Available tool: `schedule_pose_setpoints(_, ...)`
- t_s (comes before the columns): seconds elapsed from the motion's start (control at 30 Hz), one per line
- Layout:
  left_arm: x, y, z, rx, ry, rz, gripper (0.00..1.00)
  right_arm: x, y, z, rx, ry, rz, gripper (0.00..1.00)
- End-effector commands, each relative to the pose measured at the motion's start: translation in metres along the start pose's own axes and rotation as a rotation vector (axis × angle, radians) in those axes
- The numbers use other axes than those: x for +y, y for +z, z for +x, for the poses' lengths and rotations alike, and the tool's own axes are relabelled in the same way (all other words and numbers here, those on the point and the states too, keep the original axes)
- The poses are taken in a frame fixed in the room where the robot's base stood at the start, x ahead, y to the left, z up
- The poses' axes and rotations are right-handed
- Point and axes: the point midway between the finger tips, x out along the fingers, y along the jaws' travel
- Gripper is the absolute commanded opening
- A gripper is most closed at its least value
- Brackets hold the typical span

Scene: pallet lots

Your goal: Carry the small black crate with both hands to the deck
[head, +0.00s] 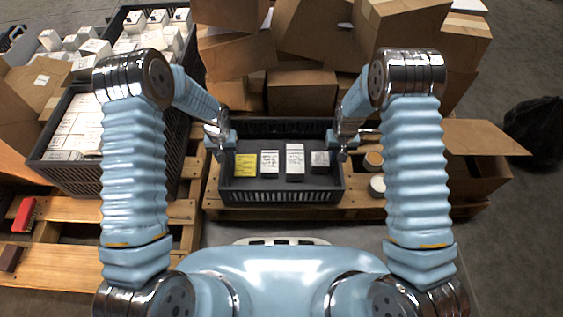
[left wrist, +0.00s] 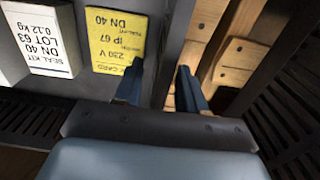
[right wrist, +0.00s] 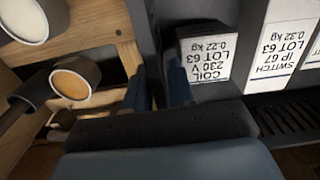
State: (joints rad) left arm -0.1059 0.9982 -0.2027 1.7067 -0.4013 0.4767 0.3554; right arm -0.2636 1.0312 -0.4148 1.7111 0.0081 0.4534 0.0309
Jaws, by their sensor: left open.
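The small black crate (head: 282,197) sits upright on a wooden pallet in front of me. It holds a yellow box (head: 245,166), two white boxes (head: 295,160) and a small grey-looking box (head: 320,160) with a white label. My left gripper (left wrist: 158,88) is open at the crate's left side wall, one finger inside and one outside. My right gripper (right wrist: 158,88) is at the opposite side wall, its fingers close against both faces of it. The wall's lower part is hidden in both wrist views. I cannot tell which surface is the deck.
A larger dark crate (head: 50,172) of white boxes stands left on slatted wood (head: 70,210). Cardboard boxes (head: 300,92) are piled behind the small crate. An open carton (head: 480,175) and round cans (head: 377,186) are at right. A red item (head: 25,214) lies far left.

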Motion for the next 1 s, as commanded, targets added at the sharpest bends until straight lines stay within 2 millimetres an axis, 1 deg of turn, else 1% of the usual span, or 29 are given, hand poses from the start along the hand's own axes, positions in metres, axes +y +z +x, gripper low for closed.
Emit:
schedule_pose_setpoints(0.17,-0.0001,0.0,0.0001,0.0,0.0,0.0,0.4,0.0001,-0.0001,0.0,0.0,0.0,0.0,0.23)
schedule_pose_setpoints(0.2,0.0,0.0,0.0,0.0,0.0,0.0,0.39,0.0001,-0.0002,-0.0001,0.0,0.0,0.0,0.22)
schedule_pose_setpoints(0.33,0.0,0.0001,-0.0001,0.0,0.0,0.0,0.19,0.0001,-0.0002,-0.0002,0.0,0.0,0.0,0.02)
schedule_pose_setpoints(0.37,0.0,0.0001,-0.0001,0.0,0.0,0.0,0.14,0.0002,-0.0002,-0.0002,0.0,0.0,0.0,0.0)
schedule_pose_setpoints(0.4,0.0,0.0001,-0.0001,0.0,0.0,0.0,0.08,0.0002,-0.0002,-0.0003,0.0,0.0,0.0,0.0)
schedule_pose_setpoints(0.47,0.0,0.0001,-0.0002,-0.001,0.0,0.0,0.0,0.0001,-0.0002,-0.0003,0.0,0.0,0.0,0.0)
schedule_pose_setpoints(1.0,0.0001,0.0002,-0.0003,-0.001,0.0,0.0,0.0,0.0001,-0.0002,-0.0006,0.0,0.0,0.0,0.0)
